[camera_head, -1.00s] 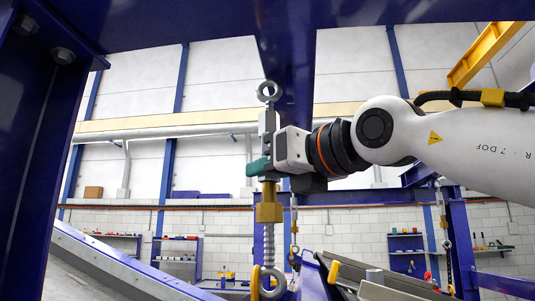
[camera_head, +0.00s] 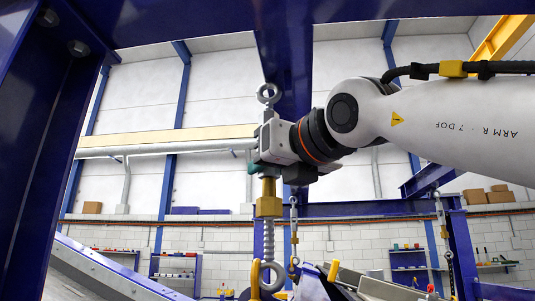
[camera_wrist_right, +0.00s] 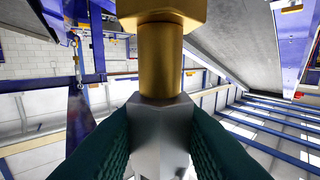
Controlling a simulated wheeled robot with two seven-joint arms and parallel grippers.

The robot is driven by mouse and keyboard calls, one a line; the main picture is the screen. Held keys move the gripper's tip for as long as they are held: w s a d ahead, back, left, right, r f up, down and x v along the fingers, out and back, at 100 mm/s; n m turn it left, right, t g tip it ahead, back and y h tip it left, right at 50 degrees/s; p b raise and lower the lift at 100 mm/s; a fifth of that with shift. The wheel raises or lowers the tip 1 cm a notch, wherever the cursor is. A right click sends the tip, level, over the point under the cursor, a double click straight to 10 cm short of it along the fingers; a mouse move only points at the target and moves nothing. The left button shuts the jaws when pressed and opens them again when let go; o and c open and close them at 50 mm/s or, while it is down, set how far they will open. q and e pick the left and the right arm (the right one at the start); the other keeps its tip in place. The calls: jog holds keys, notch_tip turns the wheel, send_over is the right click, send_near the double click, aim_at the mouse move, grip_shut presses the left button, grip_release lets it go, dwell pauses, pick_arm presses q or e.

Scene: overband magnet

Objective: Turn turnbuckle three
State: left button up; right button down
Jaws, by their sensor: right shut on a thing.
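A turnbuckle hangs upright in the middle of the head view, with a grey eye (camera_head: 269,93) on top and a gold nut-like part (camera_head: 268,200) below. A grey threaded rod (camera_head: 268,240) runs down to a lower eye (camera_head: 268,278). My right gripper (camera_head: 262,158) is shut on the turnbuckle's grey body, above the gold part. In the right wrist view its teal fingers press on both sides of the grey faceted body (camera_wrist_right: 160,118), just beside the gold collar (camera_wrist_right: 160,60). The fingertips are partly hidden in the head view. My left gripper is out of view.
Other hanging turnbuckles (camera_head: 294,235) (camera_head: 442,222) stand farther back. A blue beam (camera_head: 285,60) is close behind the held turnbuckle, and a blue post (camera_head: 45,130) is at the left. A sloping grey-edged conveyor side (camera_head: 110,270) lies lower left.

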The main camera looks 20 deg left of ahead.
jog(key=shift+m+t+h+b, duration=0.3)
jog(key=shift+t+b, duration=0.1)
jog(key=shift+r, duration=0.1)
